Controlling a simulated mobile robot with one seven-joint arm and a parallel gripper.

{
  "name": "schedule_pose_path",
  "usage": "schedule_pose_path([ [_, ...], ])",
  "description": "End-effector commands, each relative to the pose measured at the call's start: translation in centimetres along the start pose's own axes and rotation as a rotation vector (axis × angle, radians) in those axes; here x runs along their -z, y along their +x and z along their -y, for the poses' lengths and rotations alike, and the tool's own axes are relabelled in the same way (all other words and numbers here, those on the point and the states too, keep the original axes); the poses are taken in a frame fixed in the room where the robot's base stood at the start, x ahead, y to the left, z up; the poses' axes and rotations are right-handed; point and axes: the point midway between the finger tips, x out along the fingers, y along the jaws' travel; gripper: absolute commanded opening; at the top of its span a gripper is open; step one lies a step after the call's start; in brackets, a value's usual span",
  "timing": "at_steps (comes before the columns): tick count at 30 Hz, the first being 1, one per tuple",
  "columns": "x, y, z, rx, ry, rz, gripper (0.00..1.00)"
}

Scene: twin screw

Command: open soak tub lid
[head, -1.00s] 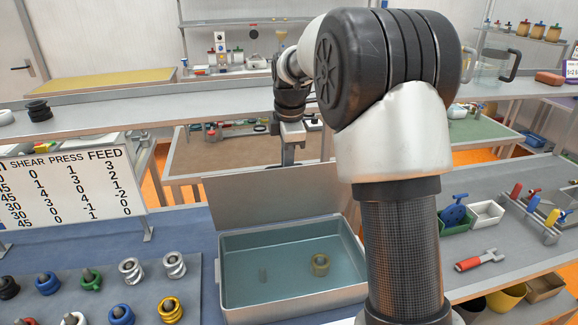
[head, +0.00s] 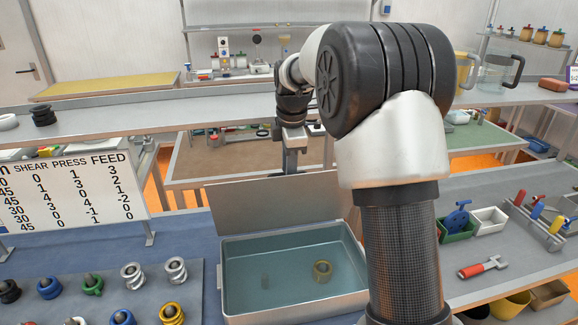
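The soak tub (head: 345,303) is a grey metal box holding blue-green liquid. Its flat grey lid (head: 275,205) stands open, hinged up along the far edge and leaning back.
A board with several coloured collars (head: 45,312) lies left of the tub, below a number sign (head: 70,195). Right of it are a green bin (head: 456,226), a white bin (head: 489,221), and a red-handled tool (head: 484,267). A raised shelf (head: 180,118) crosses behind.

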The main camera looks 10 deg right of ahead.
Motion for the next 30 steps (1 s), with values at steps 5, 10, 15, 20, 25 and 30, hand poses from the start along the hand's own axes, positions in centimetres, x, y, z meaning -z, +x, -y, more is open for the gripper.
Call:
schedule_pose_path([
  [5, 0.0, -1.3, -0.2, -0.006, 0.001, 0.000, 0.28],
  [10, 0.0, -4.8, -0.2, -0.008, 0.001, 0.000, 0.28],
  [15, 0.0, -9.1, -0.1, -0.008, 0.001, 0.000, 0.28],
  [20, 0.0, -12.9, -0.1, -0.006, 0.000, 0.000, 0.28],
  [25, 0.0, -15.8, 0.0, -0.002, 0.000, 0.000, 0.28],
  [30, 0.0, -17.2, 0.0, -0.001, 0.000, 0.000, 0.28],
])
